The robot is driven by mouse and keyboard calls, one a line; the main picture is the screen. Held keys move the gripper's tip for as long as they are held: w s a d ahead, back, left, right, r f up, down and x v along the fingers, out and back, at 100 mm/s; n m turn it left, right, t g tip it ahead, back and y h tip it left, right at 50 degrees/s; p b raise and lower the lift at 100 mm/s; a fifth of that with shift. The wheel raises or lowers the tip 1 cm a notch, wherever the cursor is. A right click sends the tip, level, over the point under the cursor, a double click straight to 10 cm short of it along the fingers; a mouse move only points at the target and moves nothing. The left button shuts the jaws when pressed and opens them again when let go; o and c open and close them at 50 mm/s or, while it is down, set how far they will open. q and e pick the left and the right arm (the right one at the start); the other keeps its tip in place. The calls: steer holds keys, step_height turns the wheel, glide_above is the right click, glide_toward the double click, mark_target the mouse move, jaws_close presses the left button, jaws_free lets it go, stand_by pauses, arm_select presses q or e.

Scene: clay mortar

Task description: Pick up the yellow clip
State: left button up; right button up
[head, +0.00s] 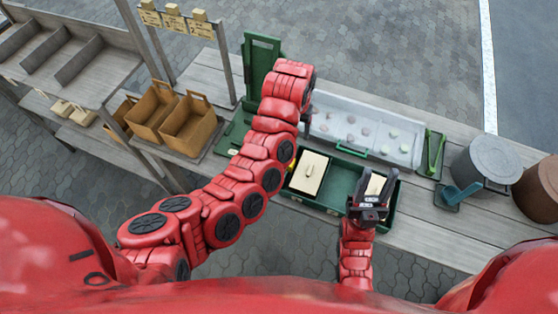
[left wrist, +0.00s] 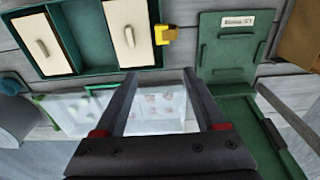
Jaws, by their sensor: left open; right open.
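The yellow clip (left wrist: 166,34) shows in the left wrist view, at the outer edge of the green tray (left wrist: 88,72), beside a cream block (left wrist: 129,34). My right gripper (head: 372,190) is open over the right part of the green tray in the head view, near another cream block (head: 377,184).
A clear-lidded case (head: 365,130) lies behind the tray. A green upright board (head: 262,55) stands left of it. A grey bin (head: 487,160) and a blue scoop (head: 457,192) are on the right. Brown boxes (head: 188,125) and a shelf rack (head: 60,50) stand left.

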arm_select(q)
steer(key=shift+g, duration=0.3)
steer(key=f+b, duration=0.2)
steer(key=f, duration=0.1)
steer(key=s+f+b, duration=0.1)
steer(key=f+b, duration=0.1)
steer(key=f, duration=0.1)
steer(key=f+b, duration=0.2)
steer(key=f, duration=0.1)
steer(key=shift+s+a+f, duration=0.15)
steer(key=shift+a+f, duration=0.1)
steer(key=shift+a, duration=0.15)
steer(key=shift+f, duration=0.95)
steer(key=shift+f+p, duration=0.1)
steer(key=shift+p, duration=0.4)
steer(key=f, duration=0.1)
steer(key=f+p, duration=0.2)
steer(key=shift+s+a+f, duration=0.1)
steer(key=shift+s+a, duration=0.1)
steer(key=shift+s, duration=0.1)
steer(key=shift+f+p, duration=0.45)
steer(key=shift+f, duration=0.45)
